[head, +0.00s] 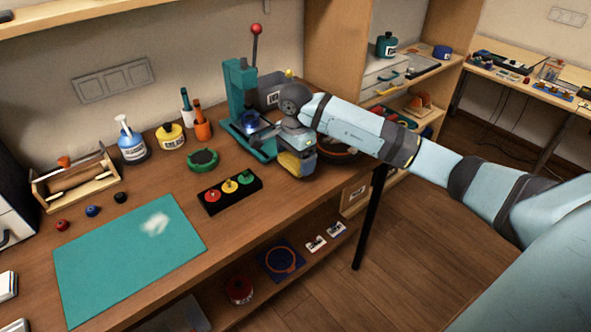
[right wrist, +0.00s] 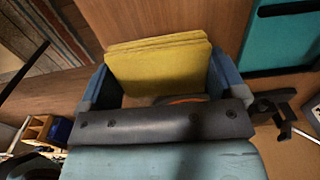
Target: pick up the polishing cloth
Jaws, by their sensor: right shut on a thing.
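The polishing cloth (right wrist: 160,70) looks like a yellow, flat, layered pad in the right wrist view. It sits between the two blue fingers of my right gripper (right wrist: 158,85), which is shut on it. In the head view my right gripper (head: 285,150) hangs over the bench just right of the teal press, and a yellow part of the cloth (head: 291,163) shows under it. I cannot tell whether the cloth is clear of the bench top. My left gripper is not in view.
The teal press (head: 240,85) with a red-knobbed lever stands close beside the gripper. A round orange-rimmed thing (head: 338,149) lies to its right, partly hidden by my arm. A black block with coloured buttons (head: 230,193) and a teal mat (head: 110,270) lie to the left.

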